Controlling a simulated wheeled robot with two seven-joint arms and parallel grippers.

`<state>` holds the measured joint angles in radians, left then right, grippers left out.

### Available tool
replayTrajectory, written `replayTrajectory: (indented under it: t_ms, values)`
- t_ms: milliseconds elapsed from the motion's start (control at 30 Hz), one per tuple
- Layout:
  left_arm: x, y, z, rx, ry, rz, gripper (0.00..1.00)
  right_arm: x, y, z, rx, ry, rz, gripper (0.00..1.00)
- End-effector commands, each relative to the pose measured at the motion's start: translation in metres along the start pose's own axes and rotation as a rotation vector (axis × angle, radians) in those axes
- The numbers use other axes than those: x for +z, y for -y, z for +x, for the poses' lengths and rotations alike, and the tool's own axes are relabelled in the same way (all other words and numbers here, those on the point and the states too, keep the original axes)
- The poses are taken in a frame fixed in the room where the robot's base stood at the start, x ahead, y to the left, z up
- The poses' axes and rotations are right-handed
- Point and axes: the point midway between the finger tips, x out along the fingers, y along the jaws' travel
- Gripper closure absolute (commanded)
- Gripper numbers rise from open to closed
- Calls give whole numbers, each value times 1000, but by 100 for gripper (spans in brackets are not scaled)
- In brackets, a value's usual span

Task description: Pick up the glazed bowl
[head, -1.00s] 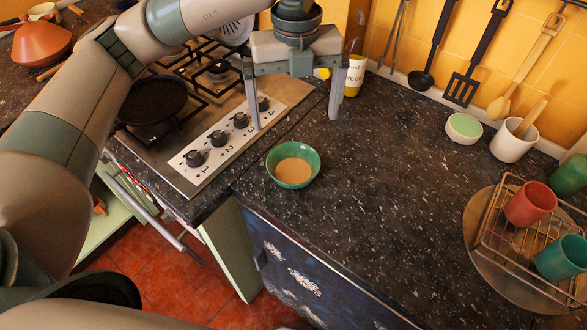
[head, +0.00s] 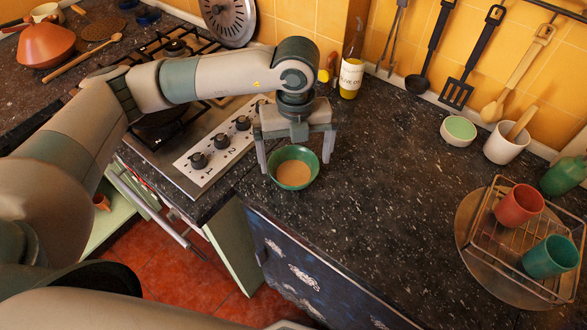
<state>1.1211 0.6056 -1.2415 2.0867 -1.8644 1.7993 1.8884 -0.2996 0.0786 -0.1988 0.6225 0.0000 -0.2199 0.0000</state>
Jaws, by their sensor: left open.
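The glazed bowl (head: 294,175) is green with a tan inner bottom. It stands upright on the dark speckled counter, close to the counter's front edge and right of the stove. My left gripper (head: 296,165) is open, pointing down over the bowl. One finger shows to the left of the bowl and the other to its right, near rim height. I cannot tell whether either finger touches the bowl. The palm hangs just behind and above the bowl's far rim. My right gripper is not in view.
A stove (head: 216,143) with knobs lies left of the bowl. An oil bottle (head: 351,68) stands behind. A small green-topped bowl (head: 458,130), a white utensil pot (head: 503,147) and a wire rack (head: 492,238) with cups are at right. The middle counter (head: 390,180) is clear.

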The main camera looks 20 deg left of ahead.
Motion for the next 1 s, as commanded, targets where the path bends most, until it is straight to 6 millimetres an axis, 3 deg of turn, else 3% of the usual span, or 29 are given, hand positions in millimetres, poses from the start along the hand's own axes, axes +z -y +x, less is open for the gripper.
replayTrajectory:
  t_ms: [433,800,1000]
  values:
    - [2,-1,5,0,0,-1,0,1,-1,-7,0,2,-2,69]
    - [6,-3,45,1,-1,-1,0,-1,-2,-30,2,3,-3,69]
    - [6,-3,52,-1,1,1,0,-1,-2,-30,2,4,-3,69]
